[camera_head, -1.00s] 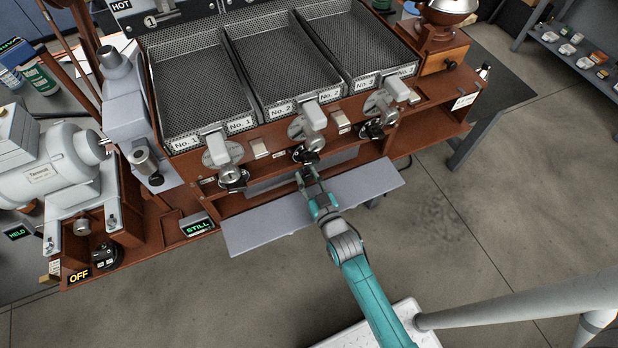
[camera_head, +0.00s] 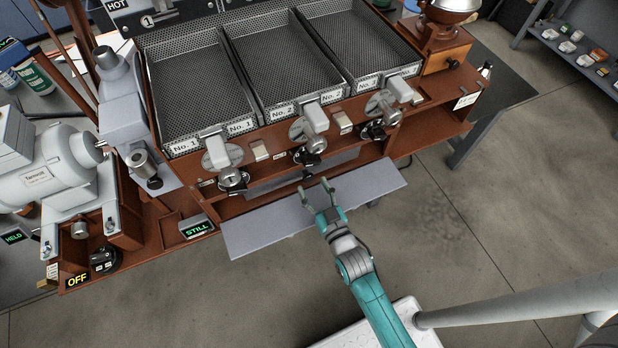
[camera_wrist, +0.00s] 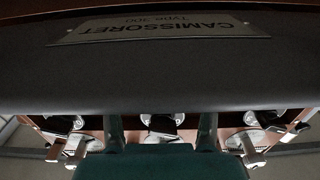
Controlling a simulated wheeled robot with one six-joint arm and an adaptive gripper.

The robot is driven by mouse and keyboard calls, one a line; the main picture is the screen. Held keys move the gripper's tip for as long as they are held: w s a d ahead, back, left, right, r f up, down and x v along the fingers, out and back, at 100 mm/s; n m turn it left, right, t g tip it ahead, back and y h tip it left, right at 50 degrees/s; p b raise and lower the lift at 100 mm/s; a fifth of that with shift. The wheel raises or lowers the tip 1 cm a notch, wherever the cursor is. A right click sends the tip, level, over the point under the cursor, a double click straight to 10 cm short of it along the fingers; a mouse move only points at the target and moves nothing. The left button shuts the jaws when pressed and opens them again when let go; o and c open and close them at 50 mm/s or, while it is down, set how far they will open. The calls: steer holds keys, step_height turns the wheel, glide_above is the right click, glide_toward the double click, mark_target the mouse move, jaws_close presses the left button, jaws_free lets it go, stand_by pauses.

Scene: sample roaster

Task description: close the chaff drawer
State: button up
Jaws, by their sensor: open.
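Below the three mesh trays is an opening in the brown body, with a grey drawer-like part (camera_head: 273,184) and a small dark knob (camera_head: 308,174) at its front. I take this as the chaff drawer; how far it stands out cannot be told. A flat grey panel (camera_head: 262,228) juts out below and in front of the opening. My gripper (camera_head: 316,188) is open and empty over this panel, its fingers pointing toward the opening, just short of the knob. The wrist view shows my two fingers spread apart (camera_wrist: 161,130); the drawer cannot be made out there.
Levers and dark knobs (camera_head: 313,143) stick out along the tray fronts above my gripper. A brown ledge (camera_head: 430,133) lies to the right and a STILL display (camera_head: 197,228) to the left. The floor (camera_head: 470,230) at the right is clear. A dark body with a nameplate (camera_wrist: 160,28) fills the wrist view's top.

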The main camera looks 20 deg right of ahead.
mark_target(248, 194)
steer(key=shift+s+f, duration=0.15)
steer(key=shift+s, duration=0.85)
steer(key=shift+s+f, duration=0.1)
steer(key=shift+s, duration=0.9)
